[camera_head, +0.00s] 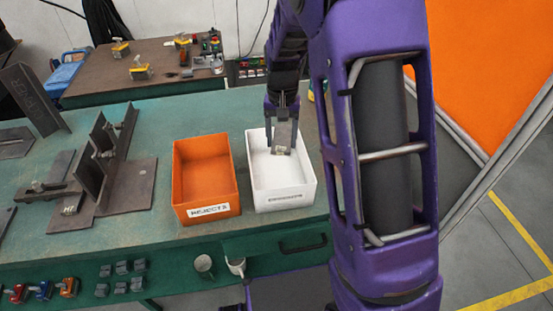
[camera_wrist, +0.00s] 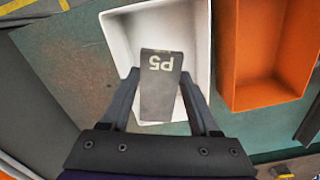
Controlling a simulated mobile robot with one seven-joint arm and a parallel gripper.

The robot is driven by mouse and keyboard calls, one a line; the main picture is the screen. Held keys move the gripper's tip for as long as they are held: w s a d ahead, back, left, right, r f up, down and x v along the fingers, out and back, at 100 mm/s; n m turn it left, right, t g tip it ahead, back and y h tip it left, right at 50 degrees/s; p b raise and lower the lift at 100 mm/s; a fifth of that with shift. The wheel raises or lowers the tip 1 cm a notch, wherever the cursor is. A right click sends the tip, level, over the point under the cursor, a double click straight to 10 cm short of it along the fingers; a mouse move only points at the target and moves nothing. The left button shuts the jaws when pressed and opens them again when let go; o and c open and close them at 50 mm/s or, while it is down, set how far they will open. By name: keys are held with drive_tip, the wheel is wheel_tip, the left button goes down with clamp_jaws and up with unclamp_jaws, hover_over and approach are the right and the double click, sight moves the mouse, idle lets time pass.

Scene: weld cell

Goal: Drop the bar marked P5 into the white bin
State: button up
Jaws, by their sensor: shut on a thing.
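The bar marked P5 (camera_wrist: 160,85) is dark grey with pale lettering, and it also shows in the head view (camera_head: 284,134). My gripper (camera_wrist: 158,92) is shut on it; in the head view the gripper (camera_head: 283,112) points down over the white bin. The white bin (camera_head: 286,197) stands on the green bench, and its floor looks empty apart from the bar in front of it. In the wrist view the bar hangs over the opening of the white bin (camera_wrist: 118,34). The exact height of the bar above the bin floor is hard to tell.
An orange bin (camera_head: 206,202) labelled as rejects stands just left of the white bin. Welded steel parts (camera_head: 107,165) lie farther left on the green bench (camera_head: 160,115). A brown table (camera_head: 135,72) with yellow-topped items is behind.

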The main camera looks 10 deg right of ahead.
drive_tip(key=shift+w, duration=0.1)
drive_tip(key=shift+f, duration=0.8)
wheel_tip(320, 180, down, 4)
drive_tip(key=b, duration=0.3)
drive_tip(key=shift+f, duration=0.1)
drive_tip(key=o, duration=1.4)
